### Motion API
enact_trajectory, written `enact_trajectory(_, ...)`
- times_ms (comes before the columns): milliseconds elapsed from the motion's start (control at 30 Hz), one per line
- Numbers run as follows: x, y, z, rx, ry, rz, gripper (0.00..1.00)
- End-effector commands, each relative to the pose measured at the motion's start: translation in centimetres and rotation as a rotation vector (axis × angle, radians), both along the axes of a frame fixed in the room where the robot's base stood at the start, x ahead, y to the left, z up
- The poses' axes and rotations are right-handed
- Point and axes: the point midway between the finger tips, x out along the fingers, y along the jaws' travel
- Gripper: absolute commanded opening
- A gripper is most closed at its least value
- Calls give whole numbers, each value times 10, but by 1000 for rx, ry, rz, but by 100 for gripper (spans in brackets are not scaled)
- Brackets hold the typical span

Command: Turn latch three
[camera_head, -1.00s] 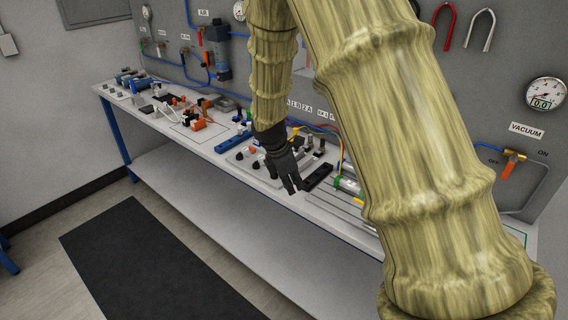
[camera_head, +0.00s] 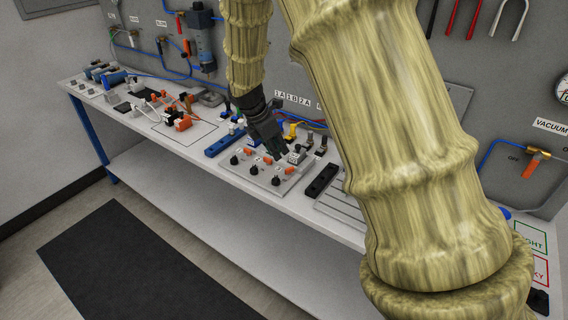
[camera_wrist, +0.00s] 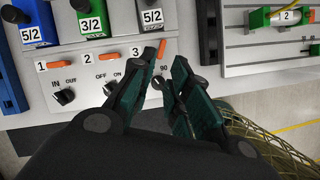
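Latch three (camera_wrist: 162,48) is a small orange lever beside the label 3 (camera_wrist: 135,52) on the light grey latch panel (camera_wrist: 72,84) in the wrist view. It looks steeper than the orange levers at labels 1 (camera_wrist: 60,63) and 2 (camera_wrist: 111,57). My gripper (camera_wrist: 165,58) has its two dark fingers apart, with latch three at the gap between the tips. I cannot tell if a finger touches it. A dark knob marked 90 lies between the fingers, partly hidden. In the head view, my gripper (camera_head: 283,152) is low over the panel (camera_head: 243,178), hiding part of it.
Green and blue blocks labelled 3/2 (camera_wrist: 93,24) and 5/2 (camera_wrist: 153,16) stand behind the latches. Dark knobs (camera_wrist: 64,96) sit in front of the levers. A black bar (camera_head: 321,181) lies right of the panel. The bench front edge is near.

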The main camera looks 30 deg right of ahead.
Motion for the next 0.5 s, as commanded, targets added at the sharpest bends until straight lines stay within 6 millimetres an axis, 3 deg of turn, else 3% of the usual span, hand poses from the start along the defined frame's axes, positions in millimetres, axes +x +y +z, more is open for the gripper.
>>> enact_trajectory(500,-1,-27,-62,-1,2,-2,18)
